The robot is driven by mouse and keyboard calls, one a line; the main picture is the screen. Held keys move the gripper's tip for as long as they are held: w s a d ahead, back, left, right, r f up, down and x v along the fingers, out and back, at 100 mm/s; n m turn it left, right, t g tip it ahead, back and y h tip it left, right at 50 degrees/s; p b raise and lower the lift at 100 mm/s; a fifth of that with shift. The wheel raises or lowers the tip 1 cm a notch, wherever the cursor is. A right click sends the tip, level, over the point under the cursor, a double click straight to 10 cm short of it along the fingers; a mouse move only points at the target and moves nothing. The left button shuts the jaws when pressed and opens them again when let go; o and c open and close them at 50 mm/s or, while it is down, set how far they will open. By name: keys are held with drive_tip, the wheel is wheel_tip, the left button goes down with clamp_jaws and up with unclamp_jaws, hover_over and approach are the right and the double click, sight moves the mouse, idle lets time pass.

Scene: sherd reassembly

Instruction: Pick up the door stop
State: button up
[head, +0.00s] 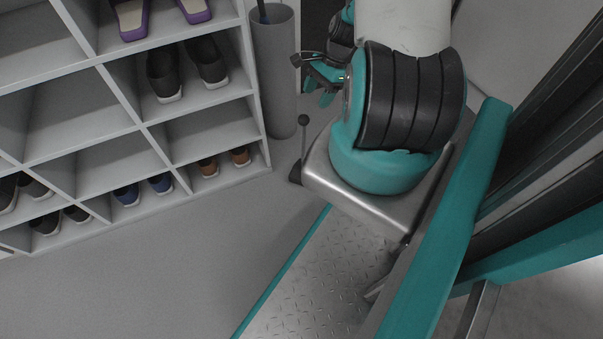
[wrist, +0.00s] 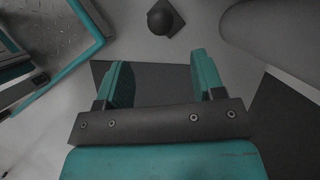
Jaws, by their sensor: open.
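The door stop looks like a dark wedge-like base with a thin upright rod and a round knob (head: 303,120). In the head view it stands on the floor beside the corner of my metal base, which may hide part of its foot. In the wrist view the door stop (wrist: 160,19) shows from above at the top centre, its knob over the dark base. My gripper (head: 322,88) is open and empty, above and beyond the door stop in the head view. In the wrist view my gripper (wrist: 160,75) has its two teal fingers wide apart, with the door stop ahead of them, apart from both.
A white shoe rack (head: 150,128) with several pairs of shoes stands at the left. A tall grey cylinder (head: 275,70) holding a dark stick stands between rack and gripper. A dark flat patch (wrist: 150,82) lies below the fingers. Open grey floor (head: 160,270) fills the front left.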

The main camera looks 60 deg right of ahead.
sight(303, 125)
drive_tip(key=b+x, duration=0.2)
drive_tip(key=x, duration=0.5)
drive_tip(key=shift+b, duration=0.3)
drive_tip(key=b+x, duration=0.3)
drive_tip(key=x, duration=0.1)
drive_tip(key=shift+w+f, duration=0.15)
drive_tip(key=shift+f, duration=0.1)
drive_tip(key=shift+r, duration=0.1)
drive_tip(key=shift+c, duration=0.2)
clamp_jaws()
